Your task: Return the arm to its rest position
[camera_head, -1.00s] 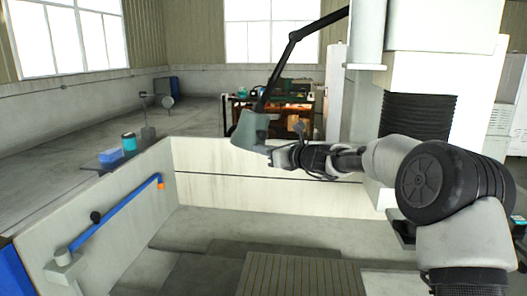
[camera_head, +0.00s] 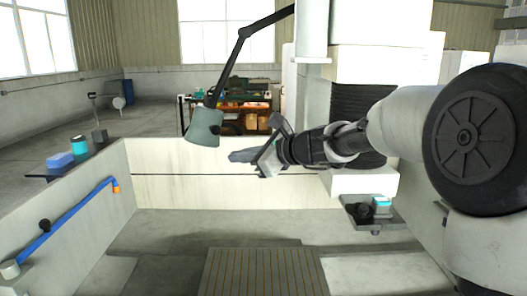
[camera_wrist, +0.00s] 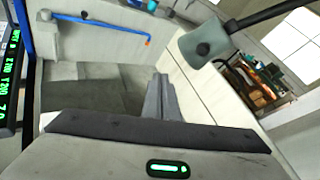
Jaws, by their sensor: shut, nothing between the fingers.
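My gripper (camera_head: 240,156) is at the end of my arm, which reaches in from the right in the head view, above the open machine tank (camera_head: 150,175). The fingers point left and are shut with nothing between them. In the wrist view the closed fingers (camera_wrist: 160,98) show at the middle, over the tank floor. The grey-green lamp head (camera_head: 203,127) hangs just behind and left of my gripper in the head view. It also shows at the top of the wrist view (camera_wrist: 205,42).
A blue bar (camera_head: 70,218) runs along the tank's left wall. A slatted plate (camera_head: 262,272) lies on the tank floor. A small shelf (camera_head: 362,222) with a blue-topped container is under my arm. A cluttered workbench (camera_head: 235,105) stands behind. The tank's middle is open.

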